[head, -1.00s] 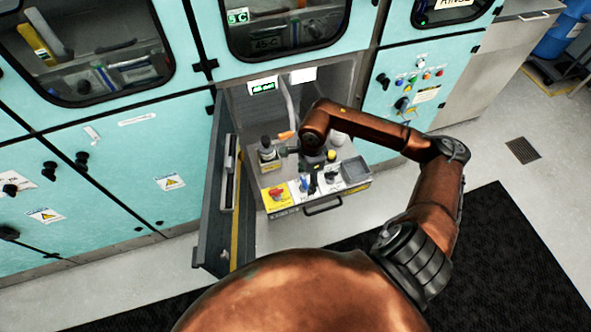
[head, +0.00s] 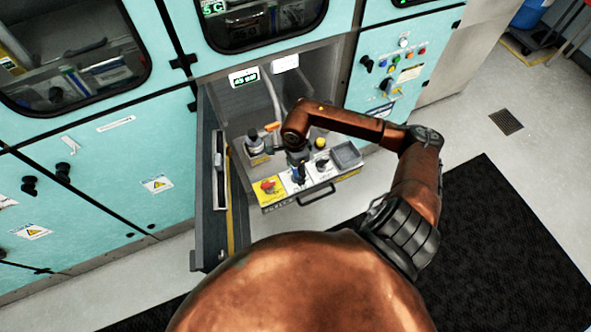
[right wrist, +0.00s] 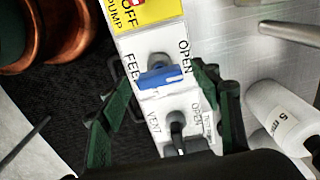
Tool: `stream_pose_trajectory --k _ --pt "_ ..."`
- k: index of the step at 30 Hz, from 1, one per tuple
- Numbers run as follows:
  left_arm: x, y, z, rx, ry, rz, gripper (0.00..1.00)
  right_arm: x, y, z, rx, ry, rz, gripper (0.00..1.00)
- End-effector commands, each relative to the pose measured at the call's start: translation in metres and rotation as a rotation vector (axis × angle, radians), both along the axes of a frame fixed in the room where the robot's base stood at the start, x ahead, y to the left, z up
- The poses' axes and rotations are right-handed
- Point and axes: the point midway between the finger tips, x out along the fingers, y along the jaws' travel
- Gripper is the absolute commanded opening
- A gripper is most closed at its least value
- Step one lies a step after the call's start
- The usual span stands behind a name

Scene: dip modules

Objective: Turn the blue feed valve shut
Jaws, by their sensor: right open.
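The blue feed valve (right wrist: 163,77) has a bar handle lying crosswise between the printed words FEED and OPEN on a white panel in the right wrist view. My right gripper (right wrist: 165,74) is open, with one dark green finger on each side of the blue handle. I cannot tell whether either finger touches it. In the head view my right gripper (head: 298,158) points down over the panel at the front of the pulled-out drawer and partly hides the valve. My left gripper is not in view.
The vent valve (right wrist: 176,133) with a dark handle sits close beside the feed valve. The red pump switch (head: 268,186) is on a yellow plate on the other side.

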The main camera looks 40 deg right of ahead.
Motion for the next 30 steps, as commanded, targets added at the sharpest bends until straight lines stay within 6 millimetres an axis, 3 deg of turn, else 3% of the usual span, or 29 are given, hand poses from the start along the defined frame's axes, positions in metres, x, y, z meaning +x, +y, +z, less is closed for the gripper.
stream_pose_trajectory --k 5,16,23,30 --pt "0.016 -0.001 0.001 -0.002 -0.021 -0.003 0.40 0.000 0.000 0.000 0.000 0.000 0.000 0.57" --pt "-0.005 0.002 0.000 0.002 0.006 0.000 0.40 0.000 0.000 0.000 0.000 0.000 0.000 0.32" --pt "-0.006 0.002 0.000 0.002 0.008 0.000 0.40 0.000 0.000 0.000 0.000 0.000 0.000 0.16" --pt "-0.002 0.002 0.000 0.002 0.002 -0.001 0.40 0.000 0.000 0.001 0.000 0.000 -0.020 0.16"
